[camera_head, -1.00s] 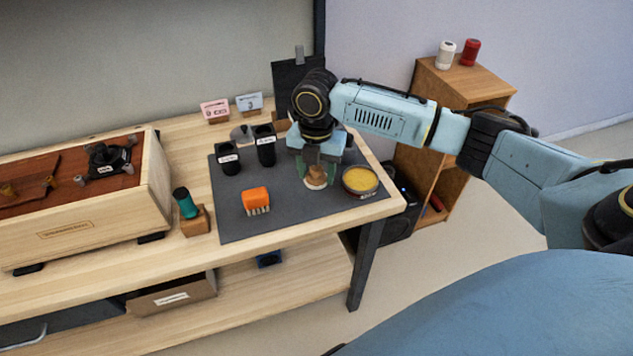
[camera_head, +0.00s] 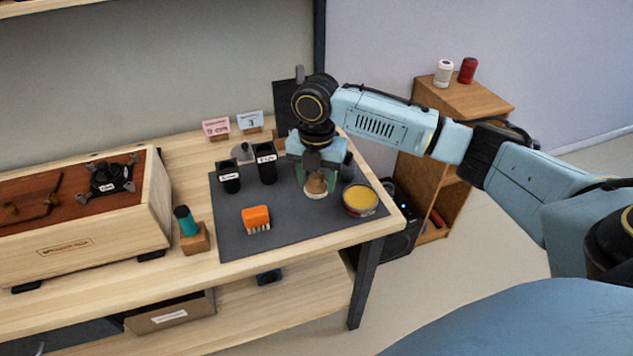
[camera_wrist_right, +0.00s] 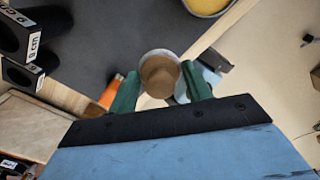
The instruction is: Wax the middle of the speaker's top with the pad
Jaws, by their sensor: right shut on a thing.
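My right gripper (camera_head: 316,183) points down over the dark mat and is shut on the pad (camera_head: 316,189), which has a round brown grip and a pale rim. In the right wrist view the pad (camera_wrist_right: 160,76) sits between the green fingertips (camera_wrist_right: 160,88). I cannot tell whether its underside touches the mat. The speaker (camera_head: 98,219), a wooden box with a reddish-brown top (camera_head: 75,190), stands at the left, apart from the gripper. A round tin of yellow wax (camera_head: 361,198) is just right of the pad. My left gripper is not in view.
A teal-handled tool in a wooden block (camera_head: 193,236) stands between mat and speaker.

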